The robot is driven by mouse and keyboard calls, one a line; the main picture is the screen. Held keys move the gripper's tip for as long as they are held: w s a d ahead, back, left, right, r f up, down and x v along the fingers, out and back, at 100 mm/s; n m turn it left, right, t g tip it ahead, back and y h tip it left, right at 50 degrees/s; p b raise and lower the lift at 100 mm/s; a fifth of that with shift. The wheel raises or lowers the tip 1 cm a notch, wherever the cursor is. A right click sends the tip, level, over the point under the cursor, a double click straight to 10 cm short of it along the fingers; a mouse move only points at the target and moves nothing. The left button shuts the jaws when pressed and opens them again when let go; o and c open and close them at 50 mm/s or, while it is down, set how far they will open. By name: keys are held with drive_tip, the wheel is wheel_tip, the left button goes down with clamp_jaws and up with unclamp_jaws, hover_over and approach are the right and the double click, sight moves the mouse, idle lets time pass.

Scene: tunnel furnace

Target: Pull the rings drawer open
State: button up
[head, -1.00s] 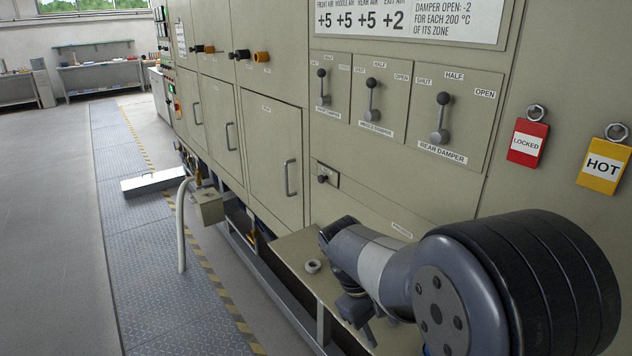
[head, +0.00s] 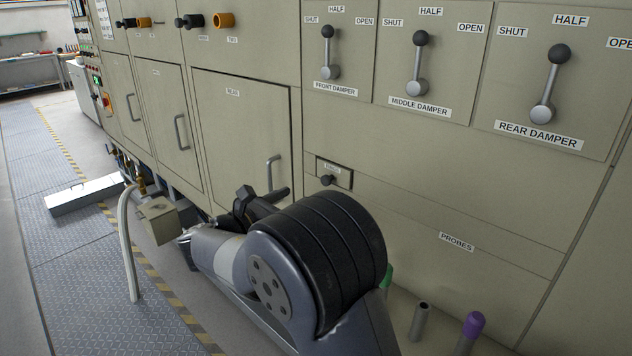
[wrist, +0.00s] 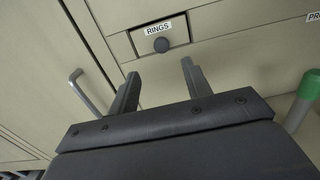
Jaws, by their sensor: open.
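The rings drawer (head: 343,174) is a small shut drawer front set in the beige furnace panel, with a dark round knob (head: 327,180). In the wrist view its label (wrist: 166,28) reads RINGS and the knob (wrist: 161,45) sits just below the label. My gripper (wrist: 158,82) is open and empty. Its two fingers point up toward the drawer, and the knob lies beyond the tips, between them in the picture and apart from both. In the head view my gripper is mostly hidden by my arm, left of and below the drawer.
Cabinet door handles (head: 272,172) stick out to the left of the drawer. A green-topped probe (wrist: 309,84) and a purple-topped probe (head: 472,326) stand upright at the right. Damper levers (head: 417,64) are above.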

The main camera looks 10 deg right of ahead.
sight(324, 181)
drive_tip(key=x, duration=1)
drive_tip(key=shift+d+p, duration=0.1)
drive_tip(key=shift+p, duration=0.3)
drive_tip(key=shift+s, duration=0.1)
drive_tip(key=shift+c, duration=0.5)
clamp_jaws()
